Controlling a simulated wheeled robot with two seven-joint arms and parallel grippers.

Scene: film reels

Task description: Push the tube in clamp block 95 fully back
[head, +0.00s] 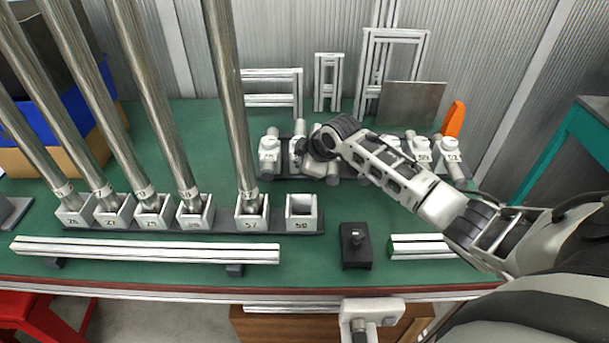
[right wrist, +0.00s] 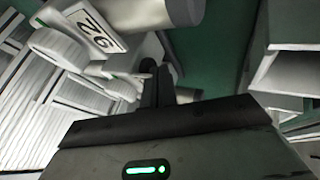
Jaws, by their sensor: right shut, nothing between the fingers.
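A row of white clamp blocks with short grey tubes stands on a dark rail (head: 286,174) at the back of the green table. Several labels are too small to read surely, and my right arm covers the middle blocks. My right gripper (head: 316,146) is among the blocks left of the row's middle; its fingertips are hidden in the head view. In the right wrist view its fingers (right wrist: 156,84) are shut and empty, close to a white clamp block (right wrist: 60,45). A pale tube end (right wrist: 172,12) shows above. My left gripper is not in view.
Tall steel tubes stand in numbered white sockets (head: 250,212) at the left. An empty socket (head: 301,212) and a black block (head: 355,246) stand in front. Metal frames (head: 328,80) and a grey plate (head: 412,103) stand behind the row.

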